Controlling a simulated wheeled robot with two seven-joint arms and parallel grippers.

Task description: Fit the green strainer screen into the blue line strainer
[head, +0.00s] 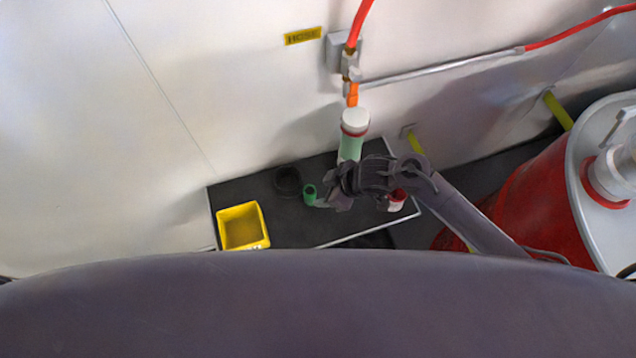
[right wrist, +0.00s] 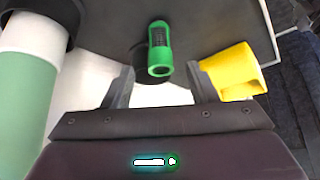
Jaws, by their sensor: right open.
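The green strainer screen (head: 310,195) is a small green cylinder with a dark mesh side and a green rim, on the dark shelf top. It also shows in the right wrist view (right wrist: 159,50), centred ahead of the fingers. My right gripper (head: 328,199) is close to the screen's right side in the head view. Its fingers stand apart with nothing clamped between them in the right wrist view (right wrist: 162,83). No blue line strainer can be made out; a pale green and white cylinder (head: 350,147) hangs below the orange hose. My left gripper is not in view.
The dark shelf (head: 290,228) has a pale edge. It bears a yellow bin (head: 243,227) and a round black cup (head: 288,181) just left of the screen. A red and white piece (head: 397,200) is right of my gripper. A red tank (head: 530,190) stands further right.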

